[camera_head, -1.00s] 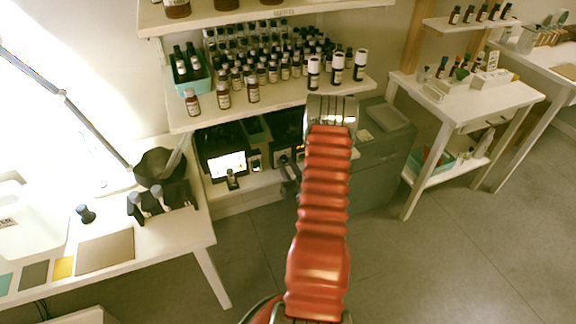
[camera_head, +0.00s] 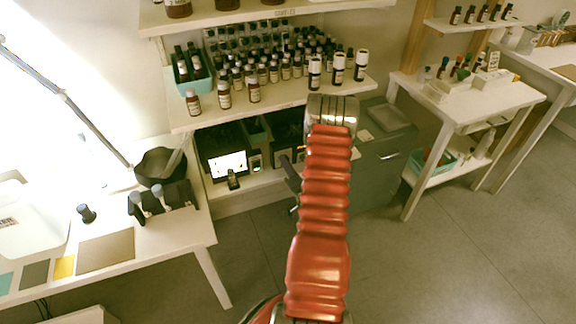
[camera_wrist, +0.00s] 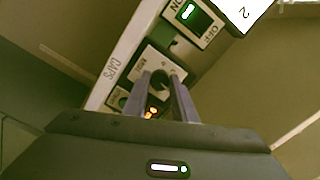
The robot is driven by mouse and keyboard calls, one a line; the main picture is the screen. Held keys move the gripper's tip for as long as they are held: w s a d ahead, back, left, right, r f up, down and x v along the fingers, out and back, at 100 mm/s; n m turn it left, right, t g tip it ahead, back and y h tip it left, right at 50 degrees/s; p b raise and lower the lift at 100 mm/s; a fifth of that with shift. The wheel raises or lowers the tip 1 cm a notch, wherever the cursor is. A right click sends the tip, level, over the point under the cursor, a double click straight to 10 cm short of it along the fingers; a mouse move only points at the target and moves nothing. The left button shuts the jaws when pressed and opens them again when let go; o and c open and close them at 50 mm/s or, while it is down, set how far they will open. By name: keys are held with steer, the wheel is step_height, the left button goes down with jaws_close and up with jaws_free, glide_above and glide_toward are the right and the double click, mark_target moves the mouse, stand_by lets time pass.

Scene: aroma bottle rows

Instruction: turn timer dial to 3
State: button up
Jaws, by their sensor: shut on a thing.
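The timer dial (camera_wrist: 160,77) is a small dark knob on a pale panel plate marked with small lettering, in the wrist view. My gripper (camera_wrist: 162,86) has its two grey fingers on either side of the dial and is shut on it. The fingers cover part of the dial's face, and I cannot read which number it points to. In the head view my red arm hides the dial, and only a dark part of my gripper shows to the left of the arm.
On the panel, an ON/OFF switch (camera_wrist: 194,17) glows green above the dial, near a white card marked 2 (camera_wrist: 244,11). Orange lights (camera_wrist: 151,113) show below the dial. In the head view, bottles crowd the shelf (camera_head: 283,106) above, and a grey cabinet (camera_head: 375,175) stands at right.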

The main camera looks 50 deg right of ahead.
steer(key=shift+s+d+m, duration=0.1)
steer(key=shift+d+m, duration=0.05)
steer(key=shift+m, duration=0.65)
steer(key=shift+s+d+m, duration=0.1)
steer(key=shift+d+m, duration=0.05)
steer(key=shift+m, duration=0.65)
steer(key=o, duration=0.8)
steer(key=shift+o, duration=1.2)
steer(key=shift+w+a, duration=0.1)
steer(key=shift+a, duration=0.05)
steer(key=v, duration=1.4)
steer(key=shift+w+f, duration=0.1)
